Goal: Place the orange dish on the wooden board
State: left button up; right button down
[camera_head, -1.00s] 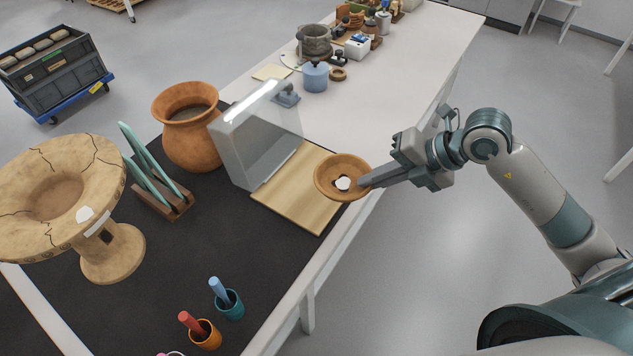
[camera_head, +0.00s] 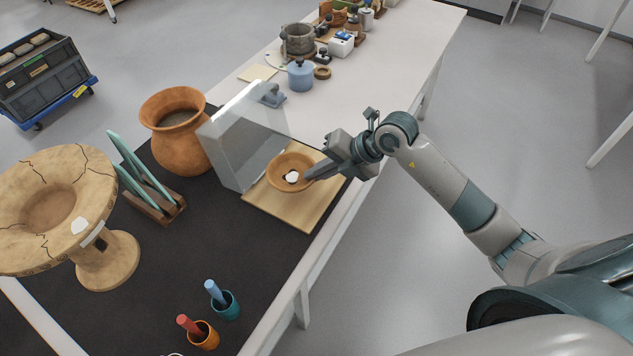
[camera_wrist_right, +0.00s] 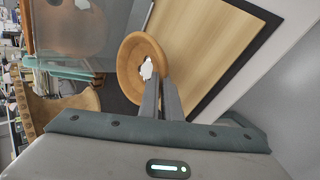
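The orange dish (camera_head: 284,164) is a shallow round bowl with a white patch inside. My right gripper (camera_head: 308,178) is shut on the dish's rim on its right side. The dish is over the wooden board (camera_head: 290,213); I cannot tell whether it touches the board. In the right wrist view the dish (camera_wrist_right: 134,62) is tilted at the fingertips (camera_wrist_right: 160,88), with the pale board (camera_wrist_right: 205,45) beside and behind it. My left gripper is not in view.
A clear panelled box (camera_head: 232,150) stands on the board's left edge, close to the dish. An orange pot (camera_head: 180,150), a rack with teal plates (camera_head: 155,195) and a large cracked stand (camera_head: 100,255) are farther left. Two cups (camera_head: 228,308) stand in front.

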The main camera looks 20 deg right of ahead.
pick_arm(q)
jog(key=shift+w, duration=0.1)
